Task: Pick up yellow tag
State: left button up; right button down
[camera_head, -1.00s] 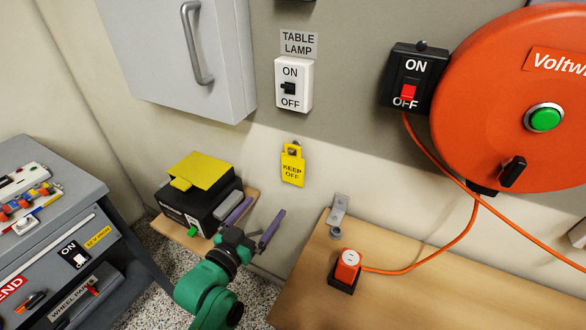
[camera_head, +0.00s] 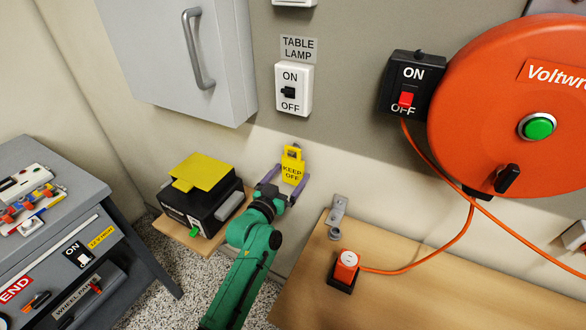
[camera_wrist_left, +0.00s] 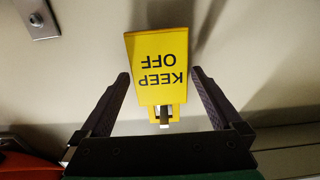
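The yellow tag (camera_head: 292,171), lettered KEEP OFF, hangs on the wall below the table lamp switch. In the left wrist view the tag (camera_wrist_left: 160,68) shows upside down between my fingers. My left gripper (camera_head: 287,174) is open, with one purple finger on each side of the tag. In the left wrist view a gap shows between the tag and each finger of my left gripper (camera_wrist_left: 160,82). Whether the tag's lower part is fully between the fingers in depth is hard to tell. My right gripper is not in view.
A black box with a yellow top (camera_head: 202,173) stands on a small shelf left of my arm. A wooden table (camera_head: 420,290) with an orange plug (camera_head: 347,263) is to the right. A big orange cable reel (camera_head: 510,90) hangs on the wall. A grey cabinet (camera_head: 150,60) is upper left.

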pick_arm(q)
jog(key=c, duration=1)
jog(key=shift+o, duration=0.2)
jog(key=shift+r, duration=0.3)
jog(key=r+b+v, duration=0.1)
jog(key=b+v, duration=0.1)
jog(key=v, duration=1.6)
